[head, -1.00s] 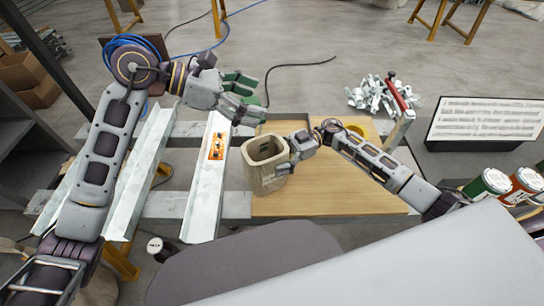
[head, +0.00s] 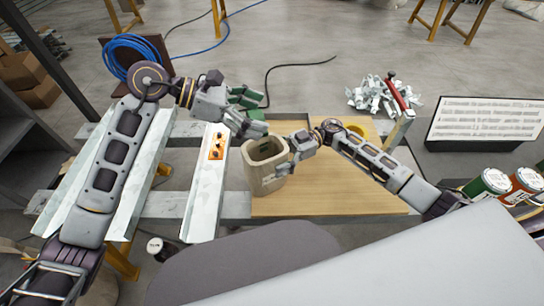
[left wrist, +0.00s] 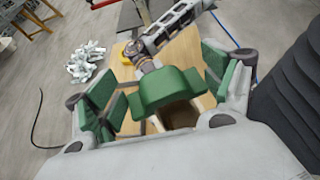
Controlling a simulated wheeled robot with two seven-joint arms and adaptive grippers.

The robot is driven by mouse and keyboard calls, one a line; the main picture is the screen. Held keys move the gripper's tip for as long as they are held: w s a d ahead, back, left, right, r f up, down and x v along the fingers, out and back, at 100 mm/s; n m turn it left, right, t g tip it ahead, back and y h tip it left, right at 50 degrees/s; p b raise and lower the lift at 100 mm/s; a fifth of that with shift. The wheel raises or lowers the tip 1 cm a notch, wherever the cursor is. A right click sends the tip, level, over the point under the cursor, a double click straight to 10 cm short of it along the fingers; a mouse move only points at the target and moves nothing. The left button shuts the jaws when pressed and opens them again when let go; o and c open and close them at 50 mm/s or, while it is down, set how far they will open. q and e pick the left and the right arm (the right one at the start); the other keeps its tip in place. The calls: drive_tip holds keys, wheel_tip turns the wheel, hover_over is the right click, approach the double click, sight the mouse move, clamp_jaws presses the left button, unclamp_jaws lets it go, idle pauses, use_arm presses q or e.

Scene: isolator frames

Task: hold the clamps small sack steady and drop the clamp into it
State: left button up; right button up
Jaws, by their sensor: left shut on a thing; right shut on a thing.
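The clamps small sack (head: 262,178) is a beige, open-topped bag standing upright at the left edge of the wooden board. My right gripper (head: 291,160) is shut on its right side near the rim. My left gripper (head: 257,115) is above and slightly behind the sack, with green finger pads. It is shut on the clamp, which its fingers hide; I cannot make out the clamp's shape. In the left wrist view the sack's opening (left wrist: 180,114) shows just beyond the green pads, partly covered by them.
Several silver clamps (head: 375,94) lie in a pile behind the board. A yellow tape roll (head: 357,130) sits on the wooden board (head: 340,200). Metal channels (head: 206,190) lie left of the sack, one with an orange item (head: 217,146). Cans (head: 490,184) stand at right.

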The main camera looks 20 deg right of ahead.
use_arm(q)
drive_tip(key=shift+f, duration=2.4)
drive_tip(key=o, duration=1.1)
drive_tip(key=shift+a, duration=0.15)
drive_tip(key=v, duration=1.1)
drive_tip(key=shift+a+r, duration=0.2)
drive_tip(key=shift+a, duration=0.15)
